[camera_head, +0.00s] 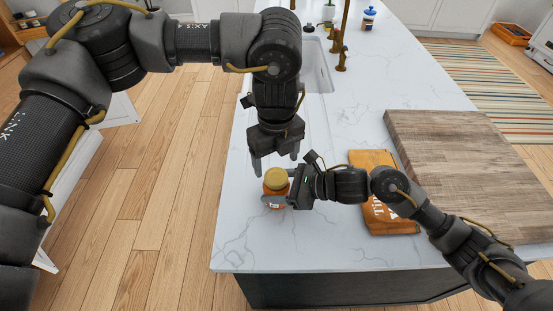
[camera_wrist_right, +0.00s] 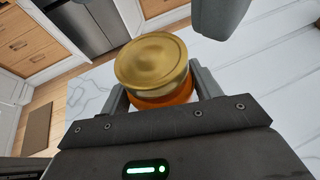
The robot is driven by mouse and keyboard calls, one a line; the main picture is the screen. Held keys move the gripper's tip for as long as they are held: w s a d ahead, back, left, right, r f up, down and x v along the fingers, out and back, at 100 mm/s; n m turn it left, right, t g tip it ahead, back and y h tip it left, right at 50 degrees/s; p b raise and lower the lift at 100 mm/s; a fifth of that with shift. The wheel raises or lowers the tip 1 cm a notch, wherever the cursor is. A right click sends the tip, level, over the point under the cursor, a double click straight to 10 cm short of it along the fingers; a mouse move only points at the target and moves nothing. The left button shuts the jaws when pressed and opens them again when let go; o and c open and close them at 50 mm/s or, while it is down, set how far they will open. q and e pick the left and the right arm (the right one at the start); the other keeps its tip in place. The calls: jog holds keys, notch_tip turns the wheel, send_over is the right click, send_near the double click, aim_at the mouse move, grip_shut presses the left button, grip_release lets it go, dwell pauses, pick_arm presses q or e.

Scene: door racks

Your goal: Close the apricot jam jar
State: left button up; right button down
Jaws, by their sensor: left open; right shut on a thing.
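The apricot jam jar (camera_head: 275,202) is an orange jar standing upright near the left edge of the white counter. A gold lid (camera_head: 276,178) rests on its mouth and also shows in the right wrist view (camera_wrist_right: 150,60). I cannot tell how tightly the lid sits. My right gripper (camera_head: 280,199) is shut on the jar's body (camera_wrist_right: 165,98), one finger on each side below the lid. My left gripper (camera_head: 276,163) points down, open and empty, just above and behind the lid. A dark part at the top of the right wrist view is probably my left gripper.
An orange-brown packet (camera_head: 385,215) lies right of the jar under my right arm. A large wooden board (camera_head: 475,170) covers the counter's right side. A sink (camera_head: 318,75) with a brass tap (camera_head: 343,45) is behind. The counter in front of the jar is clear.

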aim_at(276, 176)
pick_arm(q)
notch_tip(276, 176, up, 3)
jog(key=n, duration=0.2)
jog(key=shift+r+n, duration=0.1)
jog(key=shift+n, duration=0.3)
jog(key=shift+f, duration=4)
jog(key=c, duration=1)
jog(key=shift+c, duration=0.2)
jog(key=m, duration=0.3)
